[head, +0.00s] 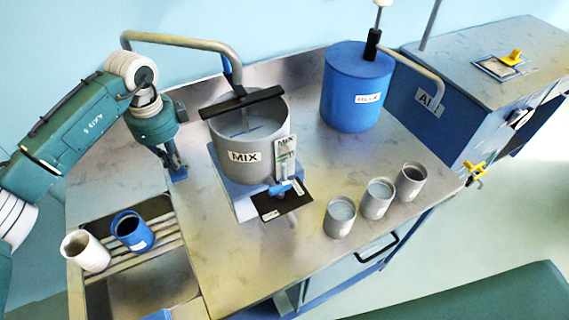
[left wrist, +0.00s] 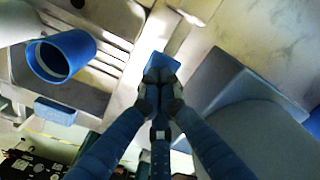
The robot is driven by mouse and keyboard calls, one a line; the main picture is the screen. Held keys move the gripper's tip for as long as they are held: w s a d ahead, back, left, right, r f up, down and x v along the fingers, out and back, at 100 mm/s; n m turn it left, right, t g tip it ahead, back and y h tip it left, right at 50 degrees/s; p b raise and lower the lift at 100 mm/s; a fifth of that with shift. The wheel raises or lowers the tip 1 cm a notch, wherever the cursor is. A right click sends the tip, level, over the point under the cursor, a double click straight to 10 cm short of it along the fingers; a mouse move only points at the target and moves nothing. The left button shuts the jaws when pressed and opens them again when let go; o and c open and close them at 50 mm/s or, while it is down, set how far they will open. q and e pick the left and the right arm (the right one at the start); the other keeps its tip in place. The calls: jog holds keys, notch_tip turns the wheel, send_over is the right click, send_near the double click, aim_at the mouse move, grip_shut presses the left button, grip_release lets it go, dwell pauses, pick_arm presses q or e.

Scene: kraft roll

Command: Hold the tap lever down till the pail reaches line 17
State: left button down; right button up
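The grey pail (head: 233,167) with a MIX label stands upright on a blue block. The curved tap spout (head: 190,42) reaches over it, and a black bar lies across its rim. A pale strip (head: 286,160) with small marks stands at its front; I cannot read the level against line 17. My left gripper (head: 178,170) is left of the pail, fingertips together at a small blue paddle (head: 179,176), apparently the tap lever. The left wrist view shows the fingertips (left wrist: 160,76) against this paddle (left wrist: 169,63); contact seems likely. My right gripper is not in view.
A blue drum (head: 350,95) stands behind right, and a blue cabinet (head: 440,128) is at the right. Three grey cups (head: 377,198) stand front right. A white cup (head: 86,251) and a blue cup (head: 133,231) stand on a slatted rack. A blue-handled valve (head: 284,187) is below the strip.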

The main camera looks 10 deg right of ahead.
pick_arm(q)
jog(key=shift+f+b, duration=0.95)
jog(key=shift+f, duration=0.65)
jog(key=shift+s, duration=0.1)
dwell(1.5)
jog(key=shift+r, duration=0.1)
dwell(1.0)
notch_tip(320, 180, up, 7)
jog(key=p, duration=0.4)
jog(key=shift+p, duration=0.3)
jog(key=shift+r, duration=0.3)
jog(key=shift+f, duration=0.1)
